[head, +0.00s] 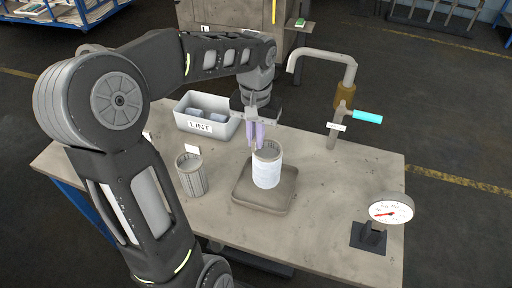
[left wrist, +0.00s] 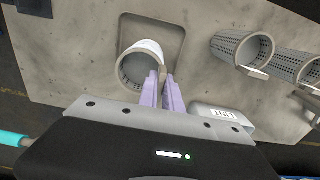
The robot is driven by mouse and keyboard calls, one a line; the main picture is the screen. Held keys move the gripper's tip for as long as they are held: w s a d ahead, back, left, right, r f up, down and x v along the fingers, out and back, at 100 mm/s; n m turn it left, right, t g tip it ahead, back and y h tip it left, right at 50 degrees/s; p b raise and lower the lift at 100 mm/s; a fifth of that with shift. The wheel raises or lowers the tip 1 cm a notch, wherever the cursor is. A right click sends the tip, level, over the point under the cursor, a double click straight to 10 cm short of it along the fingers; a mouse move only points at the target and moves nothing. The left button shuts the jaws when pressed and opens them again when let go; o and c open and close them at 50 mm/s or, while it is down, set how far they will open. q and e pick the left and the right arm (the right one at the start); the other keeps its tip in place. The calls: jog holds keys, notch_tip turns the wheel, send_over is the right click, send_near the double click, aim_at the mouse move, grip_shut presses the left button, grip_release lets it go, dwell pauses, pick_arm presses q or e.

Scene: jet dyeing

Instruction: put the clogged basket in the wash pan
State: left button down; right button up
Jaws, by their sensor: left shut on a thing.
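The clogged basket (head: 267,170) is a cylinder wrapped in a white layer, with a grey open rim. It stands roughly upright over the shallow square wash pan (head: 243,200); whether its base touches the pan floor I cannot tell. My left gripper (head: 257,145) comes down from above with lavender fingers shut on the basket's rim. In the left wrist view the basket (left wrist: 148,50) shows with one finger inside its mouth and the other outside, and the pan (left wrist: 180,35) lies beneath. My right gripper is in neither view.
A bare mesh basket (head: 191,178) stands left of the pan; the left wrist view shows a second one (left wrist: 298,66). A grey LINT bin (head: 222,130) sits behind. A tap with a cyan handle (head: 368,116) and a gauge (head: 390,209) stand at the right. Bench between is clear.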

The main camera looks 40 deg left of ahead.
pick_arm(q)
jog(key=shift+f, duration=1.85)
jog(key=shift+f, duration=0.2)
jog(key=c, duration=1.5)
grip_release()
jog(key=shift+r, duration=0.15)
notch_tip(320, 180, up, 12)
jog(key=shift+r, duration=0.1)
